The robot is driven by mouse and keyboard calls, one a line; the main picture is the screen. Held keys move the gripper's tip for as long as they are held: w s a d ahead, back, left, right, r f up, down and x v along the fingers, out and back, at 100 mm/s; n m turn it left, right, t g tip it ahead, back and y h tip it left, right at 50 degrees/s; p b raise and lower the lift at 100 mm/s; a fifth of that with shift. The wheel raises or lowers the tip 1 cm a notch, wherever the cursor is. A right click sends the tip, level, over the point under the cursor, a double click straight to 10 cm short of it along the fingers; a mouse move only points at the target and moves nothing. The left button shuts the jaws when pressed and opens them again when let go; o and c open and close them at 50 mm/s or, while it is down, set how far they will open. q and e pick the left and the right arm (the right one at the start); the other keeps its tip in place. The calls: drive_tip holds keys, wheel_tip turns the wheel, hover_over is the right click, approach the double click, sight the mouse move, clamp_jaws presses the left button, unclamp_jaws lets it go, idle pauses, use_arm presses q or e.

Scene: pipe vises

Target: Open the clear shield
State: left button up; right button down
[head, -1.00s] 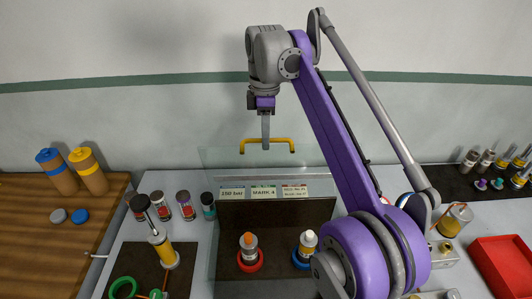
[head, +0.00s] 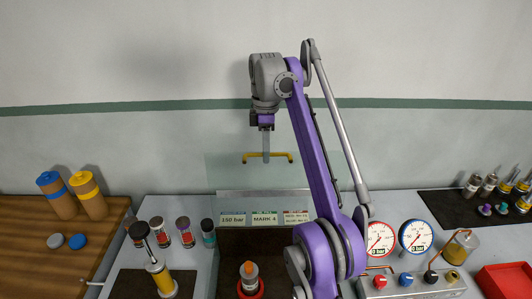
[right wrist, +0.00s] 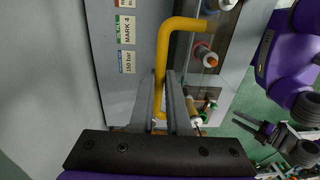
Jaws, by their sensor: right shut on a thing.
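The clear shield (head: 225,176) is a faint see-through panel raised above the back of the dark test bay (head: 230,240). Its yellow bar handle (head: 247,158) runs along the shield's top edge. My right gripper (head: 266,157) comes down from above and is shut on the middle of the handle. In the right wrist view the two grey fingers of the right gripper (right wrist: 165,95) lie across the yellow handle (right wrist: 180,24). A small dark gripper, apparently my left one (right wrist: 250,125), shows at the right there; its jaw state is unclear.
An orange-topped cylinder (head: 250,270) stands in the bay; my right arm hides the bay's right part. Labels (head: 264,219) line the bay's back edge. Two gauges (head: 380,238) stand right. A red tray (head: 505,280) lies farther right; blue- and yellow-banded canisters (head: 57,195) stand left.

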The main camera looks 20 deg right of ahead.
drive_tip(key=shift+w+d, duration=0.1)
idle(0.5)
drive_tip(key=c, duration=0.9)
unclamp_jaws()
